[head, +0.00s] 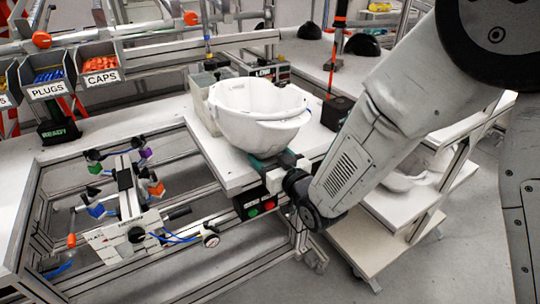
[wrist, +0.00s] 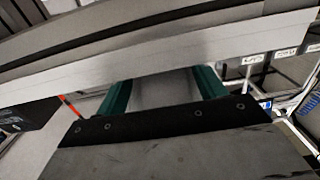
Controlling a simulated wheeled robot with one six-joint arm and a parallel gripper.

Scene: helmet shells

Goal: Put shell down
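The white helmet shell (head: 258,112) sits open side up at the end of the white workbench, against a pale block-like fixture (head: 203,105). Whether its underside touches the bench is hidden. My gripper (head: 272,165) is at the shell's near lower side, with its green fingers just below the shell. In the wrist view the shell's edge (wrist: 150,62) crosses the top and hides the fingertips. Two green fingers (wrist: 163,92) stand apart with a grey surface between them; I cannot tell whether they press on part of the shell.
A frame fixture with coloured clamps (head: 125,200) stands at left. Bins of plugs (head: 48,80) and caps (head: 100,68) are behind it. A button box (head: 258,203) hangs under the bench edge. Another white shell (head: 405,175) lies on a cart (head: 385,210) at right, partly behind my arm.

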